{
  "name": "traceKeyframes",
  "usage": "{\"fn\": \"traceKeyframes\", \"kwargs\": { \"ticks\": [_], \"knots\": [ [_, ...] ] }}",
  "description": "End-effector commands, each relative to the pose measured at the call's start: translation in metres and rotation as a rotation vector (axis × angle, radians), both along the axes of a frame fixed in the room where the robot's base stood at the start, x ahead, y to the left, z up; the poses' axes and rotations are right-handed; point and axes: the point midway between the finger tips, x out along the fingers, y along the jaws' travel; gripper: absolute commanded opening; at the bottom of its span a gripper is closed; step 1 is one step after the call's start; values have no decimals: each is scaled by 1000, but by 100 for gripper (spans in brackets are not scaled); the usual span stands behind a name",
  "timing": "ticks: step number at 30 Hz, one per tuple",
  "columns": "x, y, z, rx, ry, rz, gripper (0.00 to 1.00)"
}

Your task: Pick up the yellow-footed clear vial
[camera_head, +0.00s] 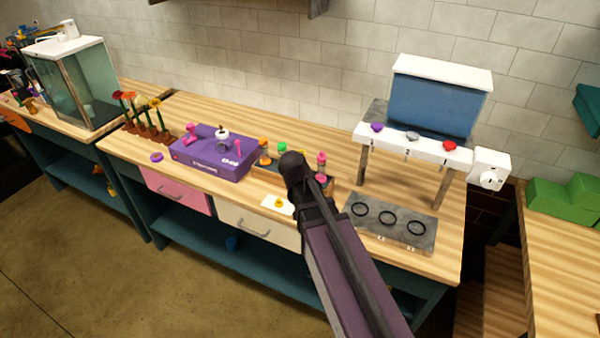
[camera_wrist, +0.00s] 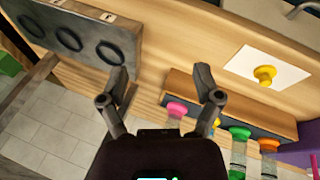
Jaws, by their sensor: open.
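A wooden rack (camera_head: 262,184) (camera_wrist: 232,103) holds several small vials: an orange-topped vial (camera_head: 264,150) (camera_wrist: 269,146), a green-topped vial (camera_head: 282,147) (camera_wrist: 239,133) and a pink-topped vial (camera_head: 321,159) (camera_wrist: 176,109). In the wrist view, a bit of yellow (camera_wrist: 216,123) shows beside the right finger, partly hidden; I cannot tell whether it belongs to the yellow-footed clear vial. My gripper (camera_head: 292,163) (camera_wrist: 161,82) is open and empty above the rack's pink-topped end. In the head view it hides part of the rack.
A yellow knobbed piece (camera_head: 279,203) (camera_wrist: 265,75) sits on a white card in front of the rack. A purple case (camera_head: 213,152) stands left. A grey plate with three black rings (camera_head: 389,220) (camera_wrist: 70,38) lies right, before a white-topped stand (camera_head: 412,146).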

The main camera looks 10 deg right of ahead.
Motion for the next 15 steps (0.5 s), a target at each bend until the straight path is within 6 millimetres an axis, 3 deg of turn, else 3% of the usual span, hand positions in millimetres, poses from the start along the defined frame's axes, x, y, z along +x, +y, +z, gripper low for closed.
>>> {"fn": "traceKeyframes", "kwargs": {
  "ticks": [1,3,8,15],
  "knots": [
    [19,6,-4,-51,-36,-40,83],
    [37,12,-2,-124,-98,-110,83],
    [77,32,7,-272,-278,-254,83],
    [131,76,29,-426,-613,-424,83]
  ]
}}
